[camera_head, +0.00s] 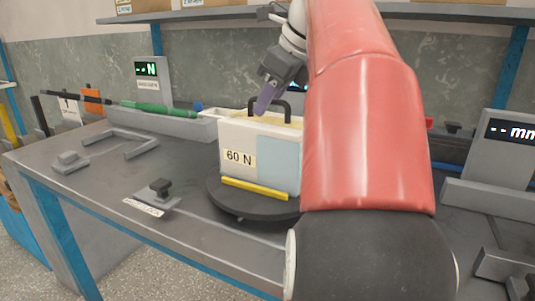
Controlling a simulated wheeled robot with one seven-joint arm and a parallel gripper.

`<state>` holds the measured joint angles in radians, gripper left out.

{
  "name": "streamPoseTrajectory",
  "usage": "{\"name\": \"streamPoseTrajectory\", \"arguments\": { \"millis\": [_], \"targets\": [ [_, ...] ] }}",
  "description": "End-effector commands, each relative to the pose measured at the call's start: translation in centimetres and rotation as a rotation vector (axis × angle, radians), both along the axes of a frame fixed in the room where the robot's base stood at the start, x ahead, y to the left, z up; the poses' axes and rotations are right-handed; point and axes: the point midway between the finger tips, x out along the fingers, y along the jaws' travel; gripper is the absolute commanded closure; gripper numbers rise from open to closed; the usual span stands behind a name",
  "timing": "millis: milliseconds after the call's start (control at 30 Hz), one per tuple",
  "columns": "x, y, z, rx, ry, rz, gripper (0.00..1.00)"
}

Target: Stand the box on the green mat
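A white box (238,139) with a "60 N" label, a pale blue panel and a yellow strip along its lower edge stands upright on a dark round plate (226,205) on the workbench. A black handle (284,101) rises from its top. My gripper (265,104) is over the box's top, its purple finger pointing down close to the handle. I cannot tell whether it touches the handle or how far apart the fingers are. My red arm hides the right side of the box and plate. No green mat shows in this view.
The grey workbench (95,190) carries a knob on a labelled plate (160,191), a U-shaped bracket (121,141) and a small block (70,161) at left. A shelf runs above.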

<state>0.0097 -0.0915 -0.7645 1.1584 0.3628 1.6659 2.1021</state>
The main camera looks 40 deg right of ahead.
Motion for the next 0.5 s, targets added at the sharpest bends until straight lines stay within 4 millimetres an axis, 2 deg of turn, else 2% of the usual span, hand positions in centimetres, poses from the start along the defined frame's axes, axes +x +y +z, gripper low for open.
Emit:
{"name": "streamPoseTrajectory", "arguments": {
  "millis": [100, 333, 500],
  "targets": [
    [0.49, 0.10, -0.91, -0.001, 0.000, 0.000, 0.64],
    [0.56, 0.09, -0.88, -0.002, -0.001, 0.000, 0.64],
    [0.55, 0.09, -0.87, -0.002, -0.001, 0.000, 0.85]
  ]
}}
